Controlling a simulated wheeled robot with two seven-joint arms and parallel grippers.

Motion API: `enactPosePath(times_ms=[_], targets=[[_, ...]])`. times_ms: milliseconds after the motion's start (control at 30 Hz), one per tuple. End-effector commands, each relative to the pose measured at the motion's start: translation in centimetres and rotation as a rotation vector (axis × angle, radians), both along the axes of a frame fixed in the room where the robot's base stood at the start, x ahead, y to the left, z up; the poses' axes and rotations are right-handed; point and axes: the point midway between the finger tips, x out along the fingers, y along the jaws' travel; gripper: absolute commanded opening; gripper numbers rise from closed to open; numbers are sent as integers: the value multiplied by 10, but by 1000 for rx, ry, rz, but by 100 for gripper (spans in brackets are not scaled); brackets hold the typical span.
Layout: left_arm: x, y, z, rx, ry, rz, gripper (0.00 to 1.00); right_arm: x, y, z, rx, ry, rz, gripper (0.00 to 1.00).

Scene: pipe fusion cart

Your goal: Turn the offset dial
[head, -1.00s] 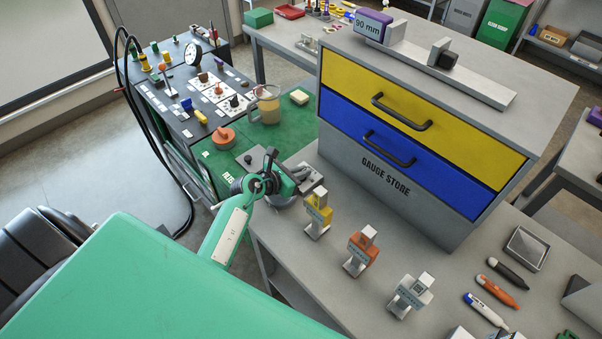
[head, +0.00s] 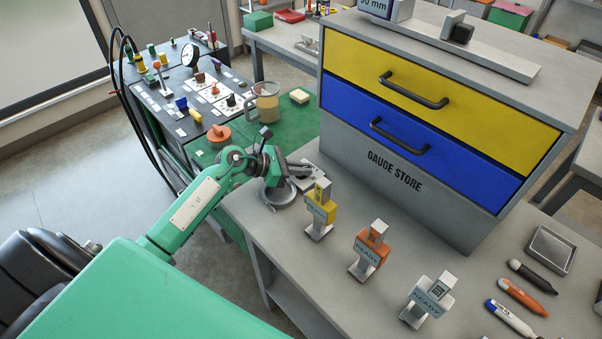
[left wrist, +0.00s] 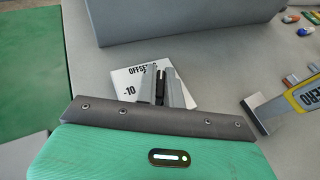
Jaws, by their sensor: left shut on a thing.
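The offset dial's white plate (left wrist: 127,82) lies on the grey bench in the left wrist view, with "OFFSET" and "-10" printed on it. My left gripper (left wrist: 160,75) reaches over the plate, its two fingers close together around a narrow dark part that I take for the dial's knob. The fingers hide most of the knob and the right part of the scale, so I cannot read its setting. In the head view my left gripper (head: 303,172) is at the bench's left end, in front of the gauge store. My right gripper is not in view.
The grey gauge store (head: 430,185) with yellow and blue drawers stands just behind the dial. Yellow (head: 320,212), orange (head: 369,251) and grey (head: 427,302) upright gauges stand to the right.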

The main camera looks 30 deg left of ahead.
Motion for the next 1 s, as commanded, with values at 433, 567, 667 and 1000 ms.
enactPosePath(times_ms=[433, 567, 667, 1000], targets=[[0, 0, 1, -1, 0, -9, 0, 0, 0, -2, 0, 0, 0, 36], [0, 0, 1, -1, 0, -9, 31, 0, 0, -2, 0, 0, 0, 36], [0, 0, 1, 0, 0, -9, 31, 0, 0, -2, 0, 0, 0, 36], [-6, 8, 2, 2, 1, -8, 31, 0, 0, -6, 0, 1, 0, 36]])
